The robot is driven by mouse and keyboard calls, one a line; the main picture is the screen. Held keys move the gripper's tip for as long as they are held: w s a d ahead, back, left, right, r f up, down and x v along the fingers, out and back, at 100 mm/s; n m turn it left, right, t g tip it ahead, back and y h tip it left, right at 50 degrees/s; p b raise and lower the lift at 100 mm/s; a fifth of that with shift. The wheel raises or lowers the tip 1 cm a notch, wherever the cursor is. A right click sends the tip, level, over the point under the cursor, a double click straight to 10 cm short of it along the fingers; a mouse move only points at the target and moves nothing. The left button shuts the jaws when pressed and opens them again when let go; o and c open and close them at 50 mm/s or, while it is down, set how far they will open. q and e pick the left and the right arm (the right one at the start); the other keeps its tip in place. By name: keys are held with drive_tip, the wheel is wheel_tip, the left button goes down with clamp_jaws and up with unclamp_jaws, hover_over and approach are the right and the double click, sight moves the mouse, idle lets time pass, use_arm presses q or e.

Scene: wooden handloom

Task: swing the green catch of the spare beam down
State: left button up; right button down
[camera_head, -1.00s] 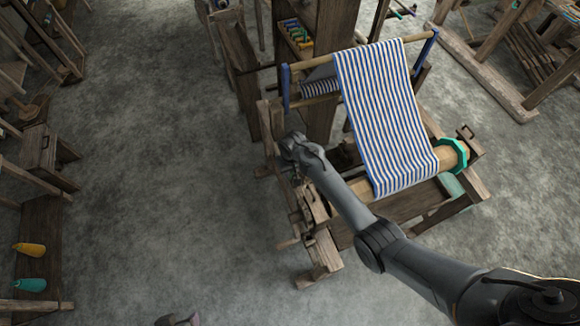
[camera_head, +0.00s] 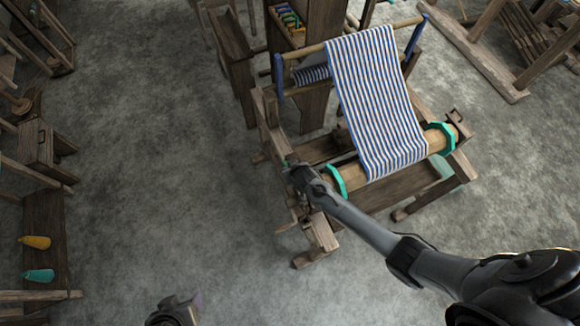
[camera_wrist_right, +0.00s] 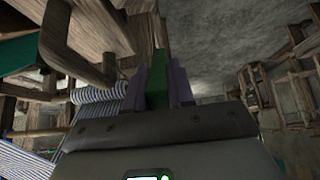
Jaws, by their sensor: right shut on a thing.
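The green catch (camera_wrist_right: 157,90) is between the two purple fingers of my right gripper (camera_wrist_right: 158,84) in the right wrist view. The gripper is shut on it, so only part of the catch shows. In the head view my right gripper (camera_head: 292,168) is at the left side of the wooden loom, beside the left end of the cloth beam (camera_head: 352,176). The catch is mostly hidden there by the gripper. I cannot tell which part is the spare beam. My left gripper (camera_head: 180,308) is partly in view at the bottom edge, away from the loom; its jaws are unclear.
Striped blue and white cloth (camera_head: 375,100) runs down to the cloth beam between teal flanges (camera_head: 441,138). Loom posts and rails stand close around my right gripper. A rack with spools (camera_head: 289,20) stands behind. The floor at the left (camera_head: 150,150) is clear.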

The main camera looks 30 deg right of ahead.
idle(0.3)
drive_tip(key=c, duration=1)
unclamp_jaws()
drive_tip(key=shift+c, duration=0.2)
drive_tip(key=shift+s+r, duration=0.3)
drive_tip(key=shift+r, duration=0.05)
drive_tip(key=p+v, duration=0.1)
drive_tip(key=v, duration=0.9)
